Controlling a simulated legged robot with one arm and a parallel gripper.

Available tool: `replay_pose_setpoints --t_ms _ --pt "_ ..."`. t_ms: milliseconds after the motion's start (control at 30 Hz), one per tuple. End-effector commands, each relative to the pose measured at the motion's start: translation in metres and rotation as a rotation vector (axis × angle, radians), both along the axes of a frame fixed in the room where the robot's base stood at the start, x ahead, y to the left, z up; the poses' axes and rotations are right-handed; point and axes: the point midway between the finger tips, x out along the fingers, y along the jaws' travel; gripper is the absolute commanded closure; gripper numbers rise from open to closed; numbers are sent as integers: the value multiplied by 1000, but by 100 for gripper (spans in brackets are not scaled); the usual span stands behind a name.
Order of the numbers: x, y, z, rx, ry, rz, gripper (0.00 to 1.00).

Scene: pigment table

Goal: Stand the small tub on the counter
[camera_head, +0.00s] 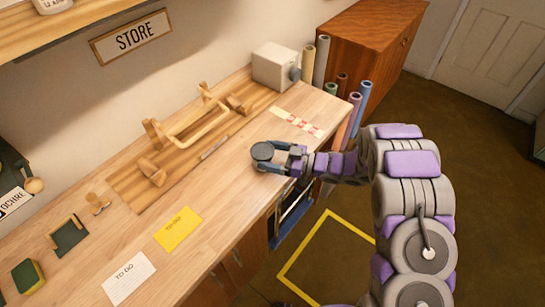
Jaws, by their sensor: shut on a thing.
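The small tub (263,151) is a dark grey, round, lidded thing at the front part of the wooden counter (235,195). My gripper (272,157) is shut on the tub, with its fingers reaching in from the right. The tub looks upright. I cannot tell whether its base touches the counter or hangs just above it. The gripper's fingers hide part of the tub's right side.
A wooden frame on a board (195,125) lies behind the tub. A yellow card (178,229) and a white card (129,278) lie to the left. A red-and-white strip (297,122) and a grey box (277,66) are toward the back right. Rolls (355,104) stand beyond the counter's right end.

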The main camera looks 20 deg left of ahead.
Motion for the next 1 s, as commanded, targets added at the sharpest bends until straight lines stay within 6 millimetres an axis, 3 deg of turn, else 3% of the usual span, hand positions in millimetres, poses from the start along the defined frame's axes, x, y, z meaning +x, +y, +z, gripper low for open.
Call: replay_pose_setpoints --t_ms 167,200,367,733,1000 --pt "0 -6 0 4 -1 -1 57" --pt "0 -7 0 5 -1 -1 17" --pt "1 -10 1 8 -1 -1 1" --pt "1 -9 -1 2 -1 -2 0" --pt "2 -54 2 8 -1 -5 0"
